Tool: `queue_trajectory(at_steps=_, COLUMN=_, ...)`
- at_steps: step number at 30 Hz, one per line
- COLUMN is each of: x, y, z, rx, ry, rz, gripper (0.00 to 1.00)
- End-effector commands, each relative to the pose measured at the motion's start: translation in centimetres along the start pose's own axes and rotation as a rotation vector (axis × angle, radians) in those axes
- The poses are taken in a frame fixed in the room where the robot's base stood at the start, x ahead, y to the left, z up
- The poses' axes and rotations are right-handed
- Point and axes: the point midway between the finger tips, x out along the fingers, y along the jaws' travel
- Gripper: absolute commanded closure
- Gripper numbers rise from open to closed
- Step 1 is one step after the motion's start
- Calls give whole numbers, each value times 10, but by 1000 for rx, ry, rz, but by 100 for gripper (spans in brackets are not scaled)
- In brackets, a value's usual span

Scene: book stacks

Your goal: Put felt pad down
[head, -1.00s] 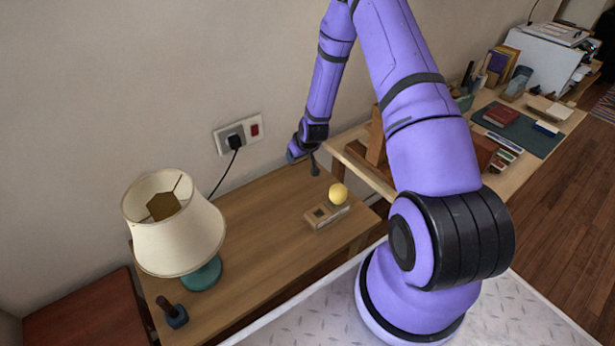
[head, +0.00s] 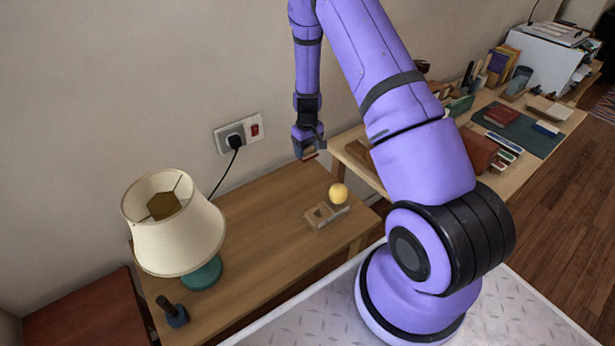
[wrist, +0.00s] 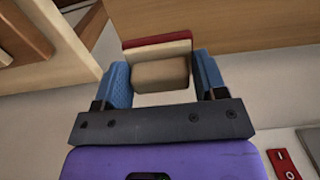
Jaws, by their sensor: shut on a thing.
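My gripper (head: 309,153) hangs over the far right part of the small wooden desk (head: 262,215), pointing down and apart from the desktop. It is shut on a small layered block, the felt pad (wrist: 160,72), with tan, cream and red layers. In the wrist view the blue fingers press on its two sides. In the head view the pad shows only as a small sliver with a red lower edge (head: 311,157) at the fingertips.
A yellow ball (head: 338,193) sits by a small wooden box (head: 322,217) on the desk. A lamp (head: 174,225) and dark stamp-like tool (head: 174,313) stand at left. The desk's middle is clear. A crowded table (head: 540,135) is at right.

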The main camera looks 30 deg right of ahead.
Motion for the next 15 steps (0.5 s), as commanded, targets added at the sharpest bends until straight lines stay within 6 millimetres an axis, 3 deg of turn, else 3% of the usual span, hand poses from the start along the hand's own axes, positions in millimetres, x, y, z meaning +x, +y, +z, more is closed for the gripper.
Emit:
queue_trajectory(at_steps=5, x=9, y=0, z=0, rx=0, ry=-1, rz=0, gripper=61)
queue_trajectory(at_steps=15, x=52, y=0, z=0, rx=-1, ry=-1, rz=0, gripper=61)
